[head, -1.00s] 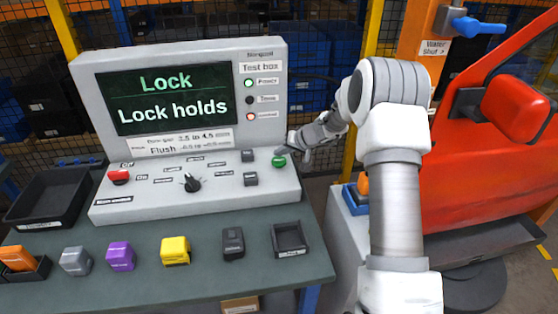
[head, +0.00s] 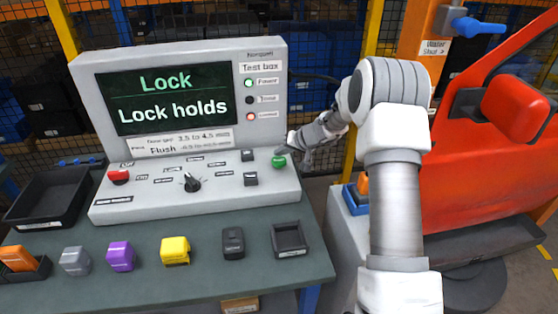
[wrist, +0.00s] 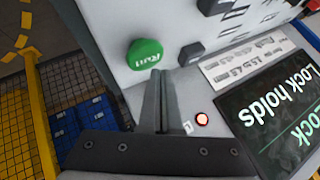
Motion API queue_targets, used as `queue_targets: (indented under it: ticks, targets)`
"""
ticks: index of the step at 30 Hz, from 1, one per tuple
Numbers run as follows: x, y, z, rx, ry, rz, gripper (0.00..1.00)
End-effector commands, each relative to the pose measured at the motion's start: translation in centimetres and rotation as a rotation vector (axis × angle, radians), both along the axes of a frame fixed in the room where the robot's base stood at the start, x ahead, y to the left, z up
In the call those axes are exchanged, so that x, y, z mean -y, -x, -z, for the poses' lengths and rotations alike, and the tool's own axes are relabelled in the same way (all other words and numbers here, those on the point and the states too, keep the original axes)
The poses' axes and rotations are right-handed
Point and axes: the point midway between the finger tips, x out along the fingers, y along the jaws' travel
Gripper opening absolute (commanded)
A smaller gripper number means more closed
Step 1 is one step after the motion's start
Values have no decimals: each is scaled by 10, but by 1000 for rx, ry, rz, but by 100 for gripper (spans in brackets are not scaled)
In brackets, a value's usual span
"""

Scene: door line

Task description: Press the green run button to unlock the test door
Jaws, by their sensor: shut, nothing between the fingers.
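The green run button (head: 279,161) is on the right of the test box's sloped panel. It also shows in the wrist view (wrist: 145,53), with "Run" on its face. My gripper (head: 283,150) is shut and empty, just above the button in the head view. In the wrist view its closed fingertips (wrist: 159,73) reach the button's lower edge. I cannot tell whether they touch it. The test box screen (head: 168,98) reads "Lock" and "Lock holds". The test door (head: 470,165) is red and stands at the right.
A red button (head: 119,177), a black knob (head: 191,182) and small black switches share the panel. Coloured blocks, including a yellow one (head: 175,250), and a small black tray (head: 289,239) are along the bench front. A larger black tray (head: 54,197) lies left.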

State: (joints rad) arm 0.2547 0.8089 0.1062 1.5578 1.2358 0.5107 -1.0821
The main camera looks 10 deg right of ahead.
Motion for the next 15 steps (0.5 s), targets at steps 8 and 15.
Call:
queue_targets:
  ticks: [8,15]
  targets:
    - [0,0,7,1,0,1,0]
    - [0,0,9,0,0,0,0]
